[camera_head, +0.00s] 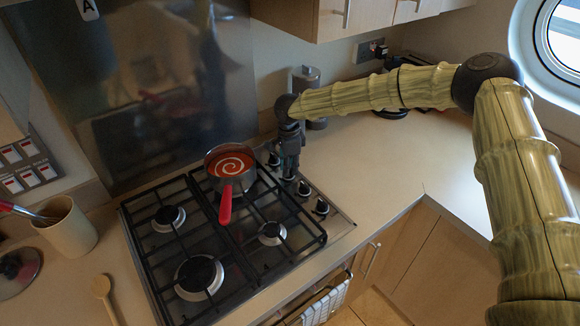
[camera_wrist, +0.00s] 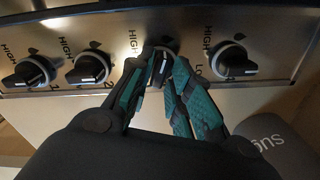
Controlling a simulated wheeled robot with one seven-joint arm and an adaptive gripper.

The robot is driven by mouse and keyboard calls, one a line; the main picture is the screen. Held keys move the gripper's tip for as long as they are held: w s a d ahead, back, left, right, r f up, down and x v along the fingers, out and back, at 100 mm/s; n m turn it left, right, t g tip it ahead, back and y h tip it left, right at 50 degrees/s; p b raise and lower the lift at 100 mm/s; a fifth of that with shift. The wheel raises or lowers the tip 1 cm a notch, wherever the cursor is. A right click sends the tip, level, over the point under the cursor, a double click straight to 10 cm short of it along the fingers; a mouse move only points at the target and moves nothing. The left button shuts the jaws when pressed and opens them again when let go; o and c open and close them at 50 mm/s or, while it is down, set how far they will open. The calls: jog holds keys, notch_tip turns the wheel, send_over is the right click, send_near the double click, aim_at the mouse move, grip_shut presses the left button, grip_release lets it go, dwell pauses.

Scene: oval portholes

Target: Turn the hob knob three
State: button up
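A row of dark hob knobs runs along the steel panel in the wrist view. Knob one (camera_wrist: 30,72) and knob two (camera_wrist: 90,68) are at left, with their numbers beside them. The third knob from the left, hob knob three (camera_wrist: 160,69), is partly hidden between the fingers of my gripper (camera_wrist: 163,60). The fingers lie on either side of it; I cannot tell whether they press on it. A further knob (camera_wrist: 236,60) is at right. In the head view my gripper (camera_head: 289,168) points down at the knob row, hiding part of it.
A red-handled pan (camera_head: 231,166) of red soup stands on the hob's back right burner, close left of my gripper. Grey canisters (camera_head: 306,80) stand behind it.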

jog(key=shift+o, duration=0.7)
jog(key=shift+d, duration=0.1)
notch_tip(320, 180, up, 12)
